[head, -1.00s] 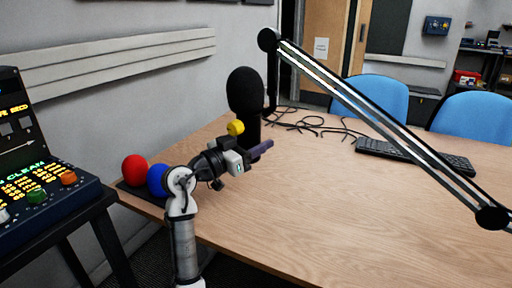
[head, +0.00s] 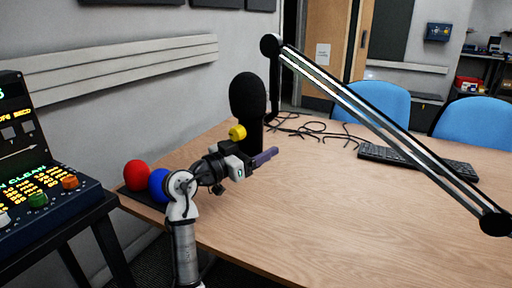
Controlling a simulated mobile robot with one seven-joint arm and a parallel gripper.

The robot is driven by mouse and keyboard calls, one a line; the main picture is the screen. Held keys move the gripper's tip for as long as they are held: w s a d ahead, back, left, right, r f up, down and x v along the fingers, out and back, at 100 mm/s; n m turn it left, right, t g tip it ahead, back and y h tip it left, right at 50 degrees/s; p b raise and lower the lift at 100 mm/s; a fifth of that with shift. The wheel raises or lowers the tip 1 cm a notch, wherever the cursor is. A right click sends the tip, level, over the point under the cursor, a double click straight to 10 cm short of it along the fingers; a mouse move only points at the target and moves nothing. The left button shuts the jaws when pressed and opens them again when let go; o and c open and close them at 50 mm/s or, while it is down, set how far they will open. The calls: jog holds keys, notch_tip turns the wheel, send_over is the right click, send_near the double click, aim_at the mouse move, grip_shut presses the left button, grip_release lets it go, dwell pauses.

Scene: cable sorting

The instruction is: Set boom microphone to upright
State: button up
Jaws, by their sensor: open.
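The boom microphone (head: 248,96) has a black foam head and a dark body below it, hanging at the left end of a long boom arm (head: 375,120). It looks close to upright, head at the top. The boom arm slopes down to the right to a black joint. My gripper (head: 264,157) is open and empty, just in front of and below the microphone's lower body in the picture. I cannot tell whether it touches the microphone. My gripper partly hides the lower end of the microphone.
Red (head: 137,175), blue (head: 161,185) and yellow (head: 237,132) balls show near my arm. A control console (head: 45,185) stands at the left. Black cables (head: 315,129) and a keyboard (head: 415,160) lie on the wooden table (head: 330,210). The table's front middle is clear. Blue chairs (head: 383,100) stand behind.

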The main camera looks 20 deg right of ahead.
jog(key=b+v, duration=0.1)
jog(key=v, duration=1.3)
jog(key=shift+b, duration=0.3)
